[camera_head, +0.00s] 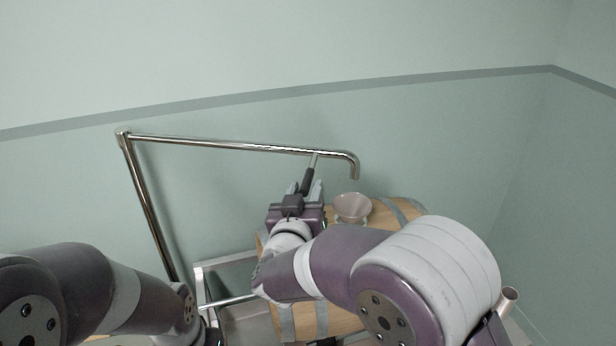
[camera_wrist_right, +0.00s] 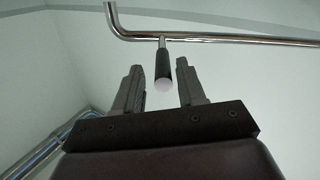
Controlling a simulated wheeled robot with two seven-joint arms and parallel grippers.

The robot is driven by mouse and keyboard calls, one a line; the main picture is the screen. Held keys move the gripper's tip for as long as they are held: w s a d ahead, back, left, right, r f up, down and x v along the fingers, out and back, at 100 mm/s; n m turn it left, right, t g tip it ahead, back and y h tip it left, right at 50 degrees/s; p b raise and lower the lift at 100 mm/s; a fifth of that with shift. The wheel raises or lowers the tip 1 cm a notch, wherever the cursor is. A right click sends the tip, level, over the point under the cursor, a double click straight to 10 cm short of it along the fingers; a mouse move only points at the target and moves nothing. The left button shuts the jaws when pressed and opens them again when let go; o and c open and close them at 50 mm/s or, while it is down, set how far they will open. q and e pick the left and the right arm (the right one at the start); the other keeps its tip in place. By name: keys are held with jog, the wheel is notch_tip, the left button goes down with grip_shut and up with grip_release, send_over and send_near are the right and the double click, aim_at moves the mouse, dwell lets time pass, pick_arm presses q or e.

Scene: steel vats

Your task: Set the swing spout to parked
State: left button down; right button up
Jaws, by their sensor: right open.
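The swing spout (camera_head: 235,147) is a shiny steel pipe reaching right from the top of an upright post (camera_head: 148,205). Its bent-down end is above and beside a funnel (camera_head: 352,207). A black-gripped handle (camera_head: 307,181) hangs from the spout near that end. My right gripper (camera_head: 306,190) is at the handle. In the right wrist view my right gripper (camera_wrist_right: 161,88) is open, with the handle (camera_wrist_right: 163,68) between the lines of its two fingers and a gap on each side. The spout (camera_wrist_right: 220,39) crosses above. My left arm shows at lower left; its gripper is not visible.
A wooden barrel (camera_head: 400,208) lies under the funnel, partly hidden by my right arm. A metal frame (camera_head: 222,260) stands to its left. The pale green wall is close behind the spout. A small tube (camera_head: 508,297) shows at lower right.

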jog(key=shift+w+a+r, duration=0.1)
jog(key=shift+w, duration=0.95)
jog(key=shift+w+d, duration=0.1)
jog(key=shift+d, duration=0.1)
jog(key=c, duration=0.3)
jog(key=shift+a, duration=0.1)
grip_shut()
